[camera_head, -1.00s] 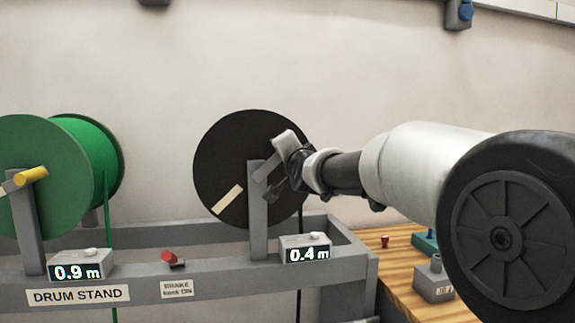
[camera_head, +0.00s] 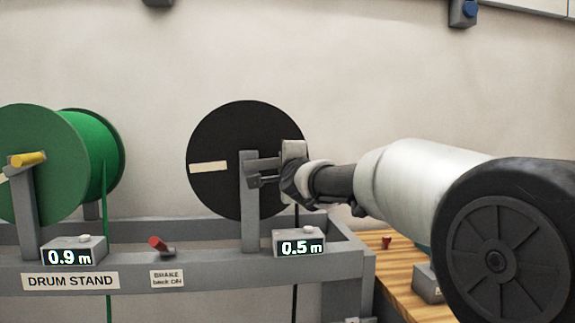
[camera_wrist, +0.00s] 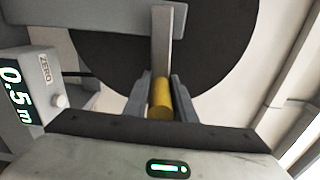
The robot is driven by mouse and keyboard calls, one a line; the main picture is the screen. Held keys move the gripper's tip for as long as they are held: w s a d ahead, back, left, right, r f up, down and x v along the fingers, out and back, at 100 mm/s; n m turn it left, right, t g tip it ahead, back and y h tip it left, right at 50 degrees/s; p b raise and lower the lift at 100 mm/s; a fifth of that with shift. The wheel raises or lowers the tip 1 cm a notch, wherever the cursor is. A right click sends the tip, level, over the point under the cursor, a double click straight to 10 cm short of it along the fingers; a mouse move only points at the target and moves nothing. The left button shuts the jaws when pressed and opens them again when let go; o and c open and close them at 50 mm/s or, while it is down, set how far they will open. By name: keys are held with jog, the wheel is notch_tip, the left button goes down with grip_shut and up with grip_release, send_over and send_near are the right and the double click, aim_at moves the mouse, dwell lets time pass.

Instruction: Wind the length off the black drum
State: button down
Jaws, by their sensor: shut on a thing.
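The black drum (camera_head: 222,130) stands on the drum stand, its cream stripe (camera_head: 208,167) lying almost level to the left. My gripper (camera_head: 262,172) is at the right of the drum's hub, in front of its face. In the wrist view my gripper (camera_wrist: 160,100) is shut on the yellow crank handle (camera_wrist: 160,98), which joins a grey crank arm (camera_wrist: 161,50); the black drum (camera_wrist: 215,50) is behind. The black drum's length counter (camera_head: 299,243) reads 0.5 m. A black cable (camera_head: 294,275) hangs down below the stand.
The green drum (camera_head: 95,150) stands at the left with a yellow handle; its counter (camera_head: 73,251) reads 0.9 m. A red brake lever (camera_head: 158,244) is on the front rail (camera_head: 205,270). A wooden bench (camera_head: 395,275) is at the right.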

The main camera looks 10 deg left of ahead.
jog(key=shift+f, duration=0.15)
dwell(0.3)
jog(key=c, duration=1.6)
grip_release()
jog(key=shift+o, duration=0.2)
jog(key=b+v, duration=0.3)
jog(key=v, duration=1.4)
jog(key=shift+s, duration=0.2)
jog(key=shift+d, duration=0.1)
